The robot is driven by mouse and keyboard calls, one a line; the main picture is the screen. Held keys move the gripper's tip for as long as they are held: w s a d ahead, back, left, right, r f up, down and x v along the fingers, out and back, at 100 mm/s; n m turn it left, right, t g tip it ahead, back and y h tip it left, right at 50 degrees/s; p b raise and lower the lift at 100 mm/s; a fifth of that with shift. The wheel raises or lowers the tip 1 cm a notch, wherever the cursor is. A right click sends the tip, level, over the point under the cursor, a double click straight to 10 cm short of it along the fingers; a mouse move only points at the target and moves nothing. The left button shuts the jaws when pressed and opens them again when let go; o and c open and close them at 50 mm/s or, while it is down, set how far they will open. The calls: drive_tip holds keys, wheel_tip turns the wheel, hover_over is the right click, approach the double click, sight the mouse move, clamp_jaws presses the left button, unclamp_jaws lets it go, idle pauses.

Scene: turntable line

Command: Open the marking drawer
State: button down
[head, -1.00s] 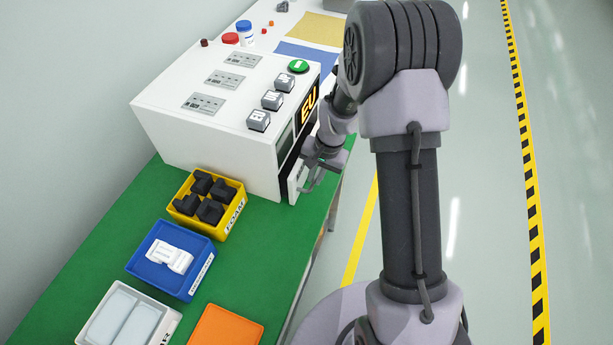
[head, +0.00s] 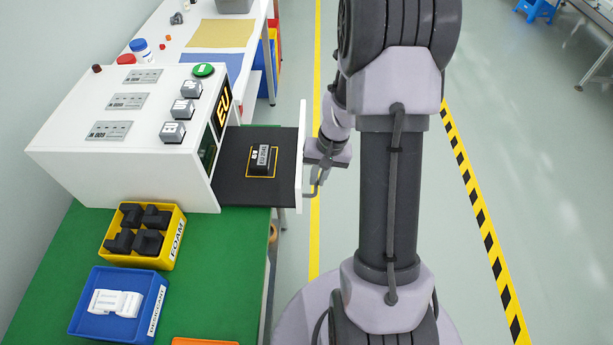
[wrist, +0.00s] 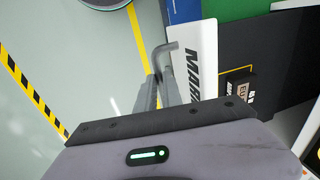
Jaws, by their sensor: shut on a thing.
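The white marking machine (head: 60,150) stands on the green bench with its drawer (head: 232,190) pulled well out of the front. The drawer has a black floor and a white front panel (head: 301,150), whose lettering is partly hidden in the wrist view (wrist: 203,60). A small dark block with a grey labelled top (head: 263,158) sits inside a yellow outline on the drawer floor; it also shows in the wrist view (wrist: 240,88). My gripper (head: 318,176) is at the outer side of the panel. Its fingers (wrist: 163,88) are shut on the grey drawer handle (wrist: 168,49).
A yellow bin of black foam pieces (head: 168,262) and a blue bin with a white item (head: 84,325) stand in front of the machine. Three grey blocks and a green button (head: 204,70) are on its top. Open floor lies to the right.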

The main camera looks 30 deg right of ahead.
drive_tip(key=shift+s+d, duration=0.1)
drive_tip(key=shift+d, duration=0.05)
drive_tip(key=c, duration=1.5)
unclamp_jaws()
drive_tip(key=d+r+p, duration=0.1)
drive_tip(key=r+p, duration=0.1)
drive_tip(key=r, duration=0.3)
drive_tip(key=s+r+p, duration=0.1)
drive_tip(key=r+p, duration=0.1)
drive_tip(key=r, duration=0.4)
drive_tip(key=d+r+p, duration=0.1)
drive_tip(key=r+p, duration=0.2)
drive_tip(key=r, duration=0.3)
drive_tip(key=shift+s+d+r, duration=0.1)
drive_tip(key=shift+s+d, duration=0.2)
drive_tip(key=shift+s, duration=0.1)
